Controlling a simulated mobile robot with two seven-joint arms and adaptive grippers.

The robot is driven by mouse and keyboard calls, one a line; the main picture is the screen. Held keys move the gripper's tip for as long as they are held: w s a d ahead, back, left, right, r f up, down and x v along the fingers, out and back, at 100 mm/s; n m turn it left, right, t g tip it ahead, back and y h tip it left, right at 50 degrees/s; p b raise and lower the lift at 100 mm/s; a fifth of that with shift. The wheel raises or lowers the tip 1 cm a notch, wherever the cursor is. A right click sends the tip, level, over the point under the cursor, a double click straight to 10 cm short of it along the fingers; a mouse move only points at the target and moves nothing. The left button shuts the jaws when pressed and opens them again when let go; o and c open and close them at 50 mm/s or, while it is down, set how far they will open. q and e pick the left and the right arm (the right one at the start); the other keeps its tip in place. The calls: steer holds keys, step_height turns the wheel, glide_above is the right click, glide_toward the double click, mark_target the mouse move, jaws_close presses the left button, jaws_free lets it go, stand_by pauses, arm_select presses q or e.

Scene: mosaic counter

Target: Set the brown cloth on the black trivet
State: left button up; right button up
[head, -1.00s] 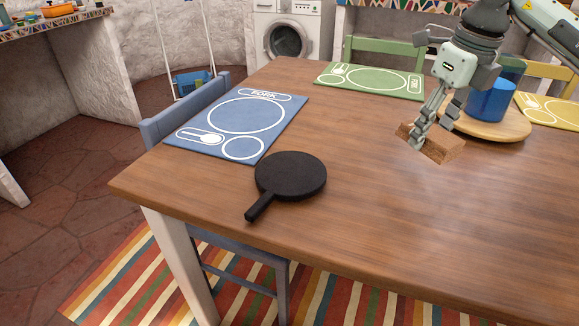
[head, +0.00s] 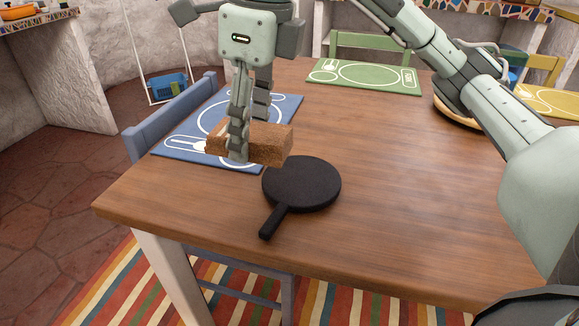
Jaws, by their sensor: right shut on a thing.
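The brown cloth (head: 268,143) looks like a thick folded block. My right gripper (head: 243,148) is shut on it and holds it above the blue placemat, just behind and left of the black trivet. The black trivet (head: 305,185) is a round disc with a short handle pointing toward the near edge. It lies flat on the table with its top bare. The cloth and trivet look apart; the exact height of the cloth is hard to tell. My left gripper is not in view.
The blue placemat (head: 187,133) lies behind the trivet at the table's left edge, and a green placemat (head: 345,78) lies at the back. My right arm partly hides a round wooden board (head: 446,112). The wooden table (head: 400,190) is clear right of the trivet.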

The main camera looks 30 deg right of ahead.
steer(key=b, duration=0.1)
glide_above(300, 177)
steer(key=f, duration=0.5)
steer(key=shift+s+a+f, duration=0.15)
steer(key=shift+s+f, duration=0.05)
steer(key=shift+s, duration=0.1)
steer(key=shift+d+f, duration=0.1)
steer(key=shift+d, duration=0.2)
step_height(300, 177, down, 4)
steer(key=shift+f+b, duration=0.1)
steer(key=shift+b, duration=0.3)
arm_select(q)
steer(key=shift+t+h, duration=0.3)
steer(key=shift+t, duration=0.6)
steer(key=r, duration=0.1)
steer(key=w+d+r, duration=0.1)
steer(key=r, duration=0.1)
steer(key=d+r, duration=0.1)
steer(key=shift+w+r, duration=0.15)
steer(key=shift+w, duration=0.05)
arm_select(e)
steer(key=shift+f, duration=0.1)
steer(key=o, duration=1)
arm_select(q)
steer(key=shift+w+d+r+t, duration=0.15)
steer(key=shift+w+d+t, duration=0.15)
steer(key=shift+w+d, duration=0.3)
